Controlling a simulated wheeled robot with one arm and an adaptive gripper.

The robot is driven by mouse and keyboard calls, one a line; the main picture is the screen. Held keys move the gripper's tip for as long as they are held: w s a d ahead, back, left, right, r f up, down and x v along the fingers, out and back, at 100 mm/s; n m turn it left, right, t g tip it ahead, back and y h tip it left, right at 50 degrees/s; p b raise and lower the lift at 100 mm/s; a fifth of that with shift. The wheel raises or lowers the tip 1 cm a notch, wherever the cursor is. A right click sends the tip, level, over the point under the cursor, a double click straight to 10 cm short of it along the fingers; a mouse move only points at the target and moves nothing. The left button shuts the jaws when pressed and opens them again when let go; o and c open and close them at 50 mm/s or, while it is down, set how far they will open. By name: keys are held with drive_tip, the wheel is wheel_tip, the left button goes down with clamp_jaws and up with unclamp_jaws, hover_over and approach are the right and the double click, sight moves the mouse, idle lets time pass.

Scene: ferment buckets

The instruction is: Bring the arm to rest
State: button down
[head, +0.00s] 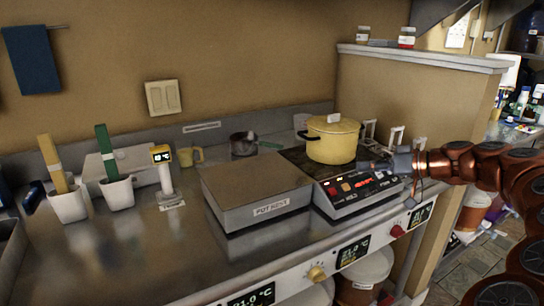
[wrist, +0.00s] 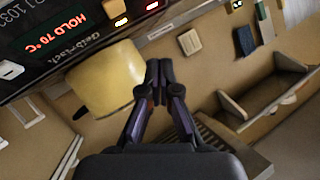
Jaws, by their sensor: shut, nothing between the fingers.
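My arm reaches in from the right in the head view. My gripper (head: 376,166) is above the right end of the hob's control panel, just right of the yellow pot (head: 333,142). The pot has its lid on and stands on the dark hob (head: 352,194). In the wrist view my gripper (wrist: 160,66) has its fingertips together with nothing between them. The pot (wrist: 106,80) shows left of the fingers there, apparently apart from them. The hob panel (wrist: 60,35) reads HOLD 70 °C in that view.
A flat grey pot rest (head: 256,190) lies left of the hob. A partition (head: 425,105) rises behind the hob. The front counter is mostly clear.

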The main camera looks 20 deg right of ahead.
drive_tip(key=s+a+f+n+g, duration=0.1)
drive_tip(key=s+a+f+g, duration=0.2)
drive_tip(key=a, duration=0.6)
drive_tip(key=s+a+g+h, duration=0.1)
drive_tip(key=s+a+g, duration=0.3)
drive_tip(key=a, duration=0.6)
drive_tip(key=s+a+f+n+g, duration=0.1)
drive_tip(key=s+a+f+g, duration=0.1)
drive_tip(key=s+a, duration=0.5)
drive_tip(key=s+a+f+m+g+h, duration=0.1)
drive_tip(key=s+a+f+h, duration=0.15)
drive_tip(key=s, duration=0.25)
drive_tip(key=s+a+f+g+h, duration=0.1)
drive_tip(key=s+a+f, duration=0.1)
drive_tip(key=s+f, duration=0.15)
drive_tip(key=s+d+f+m+g+h, duration=0.1)
drive_tip(key=s+d+f+m+h, duration=0.15)
drive_tip(key=s, duration=0.45)
drive_tip(key=s+d+f+m+g+h, duration=0.1)
drive_tip(key=s+d+f+h, duration=0.2)
drive_tip(key=s, duration=0.4)
wheel_tip(320, 180, up, 12)
drive_tip(key=y+p, duration=0.1)
drive_tip(key=p, duration=1.1)
drive_tip(key=shift+w, duration=0.2)
drive_tip(key=shift+d, duration=0.1)
